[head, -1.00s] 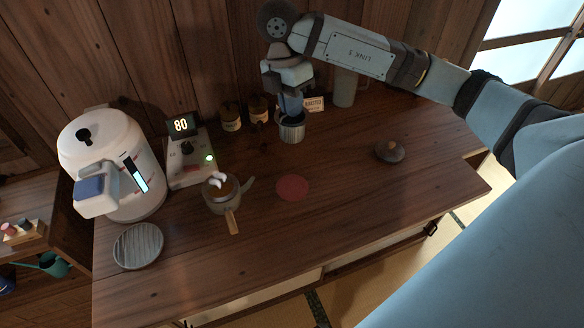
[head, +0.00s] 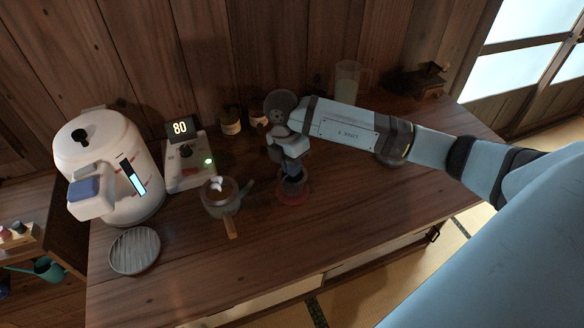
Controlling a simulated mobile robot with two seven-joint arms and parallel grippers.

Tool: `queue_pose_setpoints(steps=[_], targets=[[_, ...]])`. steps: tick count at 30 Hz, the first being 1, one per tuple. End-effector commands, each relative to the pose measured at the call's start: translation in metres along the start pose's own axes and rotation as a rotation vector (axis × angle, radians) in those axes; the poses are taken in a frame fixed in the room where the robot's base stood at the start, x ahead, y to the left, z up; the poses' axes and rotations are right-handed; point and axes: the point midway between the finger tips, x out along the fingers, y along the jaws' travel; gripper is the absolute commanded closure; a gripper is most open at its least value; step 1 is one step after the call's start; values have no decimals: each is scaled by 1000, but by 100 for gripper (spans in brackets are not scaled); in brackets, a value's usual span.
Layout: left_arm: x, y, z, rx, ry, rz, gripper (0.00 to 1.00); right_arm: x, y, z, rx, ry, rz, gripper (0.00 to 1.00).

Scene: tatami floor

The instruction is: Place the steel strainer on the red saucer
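The steel strainer (head: 294,188) is a small, round, cup-like piece, partly hidden by my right gripper (head: 291,171). It is at the red saucer (head: 306,195), a flat red disc on the wooden counter whose rim shows around it. I cannot tell whether the strainer touches the saucer or hangs just above it. My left gripper is not in view.
A teapot with a wooden handle (head: 221,198) stands just left of the saucer. Behind it are a scale-like device reading 80 (head: 188,165) and a white kettle (head: 112,165). A ribbed round tray (head: 134,250) lies front left. The counter right of the saucer is clear.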

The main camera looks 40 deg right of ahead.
Motion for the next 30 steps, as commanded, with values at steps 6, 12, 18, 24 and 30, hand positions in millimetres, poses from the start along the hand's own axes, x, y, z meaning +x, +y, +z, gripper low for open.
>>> queue_pose_setpoints(steps=[6,12,18,24,30], targets=[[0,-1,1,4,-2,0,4,8,2,0,0,0,1,100],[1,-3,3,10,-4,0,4,11,2,0,0,0,1,100],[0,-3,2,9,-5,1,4,11,2,0,0,0,1,70],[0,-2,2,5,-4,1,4,10,2,0,0,0,0,70],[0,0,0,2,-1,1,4,-8,2,0,-1,0,4,70]])
